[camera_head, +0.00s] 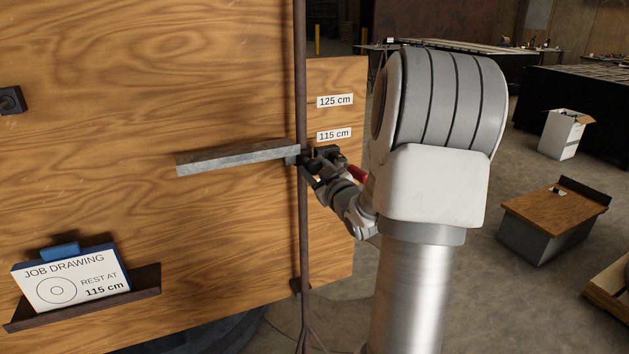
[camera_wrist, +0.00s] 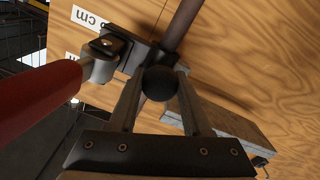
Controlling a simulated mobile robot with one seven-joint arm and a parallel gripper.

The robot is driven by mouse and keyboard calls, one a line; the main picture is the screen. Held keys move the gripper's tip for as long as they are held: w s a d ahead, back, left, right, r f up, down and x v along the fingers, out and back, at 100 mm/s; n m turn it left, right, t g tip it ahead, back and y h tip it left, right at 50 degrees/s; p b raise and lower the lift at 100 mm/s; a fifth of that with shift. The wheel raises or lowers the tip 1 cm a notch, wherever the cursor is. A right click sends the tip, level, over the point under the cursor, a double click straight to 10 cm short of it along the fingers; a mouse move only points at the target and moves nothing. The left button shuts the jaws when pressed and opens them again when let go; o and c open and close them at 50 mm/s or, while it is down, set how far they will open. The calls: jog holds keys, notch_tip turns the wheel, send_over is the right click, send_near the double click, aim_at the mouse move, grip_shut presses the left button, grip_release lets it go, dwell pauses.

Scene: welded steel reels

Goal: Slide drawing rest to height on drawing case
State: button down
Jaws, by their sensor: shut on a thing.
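The drawing case is a tall wood-grain board (camera_head: 150,110) with a dark vertical rod (camera_head: 301,70) along it. The drawing rest, a grey metal bar (camera_head: 235,159), reaches left from the rod, slightly below the "115 cm" label (camera_head: 333,134). A "125 cm" label (camera_head: 335,101) is above. In the wrist view the rest's bar (camera_wrist: 228,128) is at lower right, beside a dark clamp block (camera_wrist: 128,48) on the rod. My gripper (camera_head: 316,170) is at the clamp, its fingers (camera_wrist: 158,92) shut on a round black knob (camera_wrist: 158,82). A red lever handle (camera_wrist: 38,102) sticks out left.
A job card (camera_head: 70,280) reading "REST AT 115 cm" stands on a dark ledge (camera_head: 140,290) at lower left. A low wooden-topped box (camera_head: 553,222) and white carton (camera_head: 562,137) stand right, on open floor.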

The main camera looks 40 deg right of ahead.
jog(key=shift+w+r, duration=0.1)
jog(key=shift+r, duration=0.8)
jog(key=shift+c, duration=1.7)
grip_release()
jog(key=shift+f, duration=0.25)
